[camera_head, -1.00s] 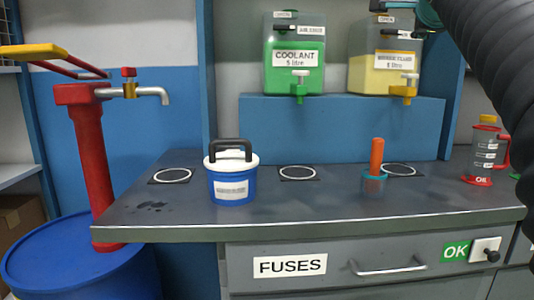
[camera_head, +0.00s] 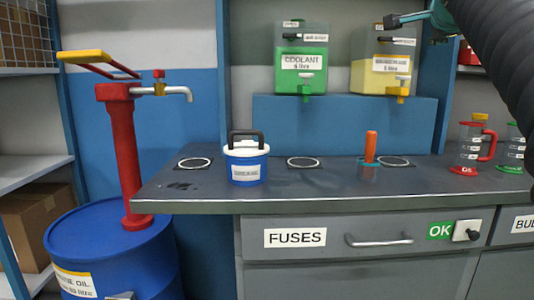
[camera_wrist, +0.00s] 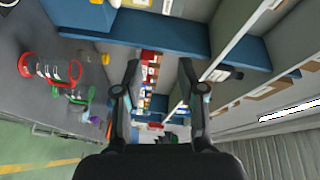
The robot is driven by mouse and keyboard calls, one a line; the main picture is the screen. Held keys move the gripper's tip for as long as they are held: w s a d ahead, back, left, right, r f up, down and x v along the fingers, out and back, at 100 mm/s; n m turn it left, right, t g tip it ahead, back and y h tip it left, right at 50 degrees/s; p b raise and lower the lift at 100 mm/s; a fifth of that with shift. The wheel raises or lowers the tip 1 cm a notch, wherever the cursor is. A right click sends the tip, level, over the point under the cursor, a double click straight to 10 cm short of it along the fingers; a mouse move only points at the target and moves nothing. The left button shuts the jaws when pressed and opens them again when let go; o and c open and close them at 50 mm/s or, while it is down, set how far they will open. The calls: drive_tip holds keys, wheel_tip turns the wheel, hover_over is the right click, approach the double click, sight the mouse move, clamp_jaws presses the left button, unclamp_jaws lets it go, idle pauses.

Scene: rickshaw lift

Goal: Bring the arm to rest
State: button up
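My gripper (camera_wrist: 159,68) is open and empty in the wrist view, its two dark fingers well apart. In the head view my gripper's end (camera_head: 410,19) shows at the top right, in front of the yellow tank's upper part, with my thick black arm running off to the right. Nothing is seen between the fingers, and no thing touches them.
The grey bench (camera_head: 330,190) holds a blue pail (camera_head: 246,168), an orange-handled tool in a holder (camera_head: 370,152) and oil jugs (camera_head: 468,148). Coolant (camera_head: 300,60) and yellow tanks (camera_head: 384,65) stand on a blue shelf. A blue drum (camera_head: 110,245) with a red pump is at left.

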drive_tip(key=s+a+f+n+g+y, duration=0.15)
drive_tip(key=f+n, duration=0.25)
drive_tip(key=f, duration=0.5)
drive_tip(key=s+a+f+n+g+y, duration=0.1)
drive_tip(key=f+n+g, duration=0.25)
drive_tip(key=f, duration=0.55)
drive_tip(key=s+a+f+n+g+y, duration=0.15)
drive_tip(key=f+n, duration=0.25)
drive_tip(key=f, duration=0.6)
drive_tip(key=s+a+f+n+g, duration=0.1)
drive_tip(key=s+a+f+n, duration=0.1)
drive_tip(key=s+a+f, duration=0.2)
drive_tip(key=s+a+f+n+g+y, duration=0.1)
drive_tip(key=s+a+f, duration=0.4)
drive_tip(key=s+f, duration=0.6)
drive_tip(key=s+a+f+n+g+y, duration=0.1)
drive_tip(key=s+a+f+n, duration=0.3)
drive_tip(key=s+f, duration=0.4)
wheel_tip(320, 180, down, 2)
drive_tip(key=shift+a+f+n+g, duration=0.15)
drive_tip(key=shift+a+n+g, duration=0.1)
drive_tip(key=shift+n+g, duration=0.4)
drive_tip(key=shift+d, duration=0.1)
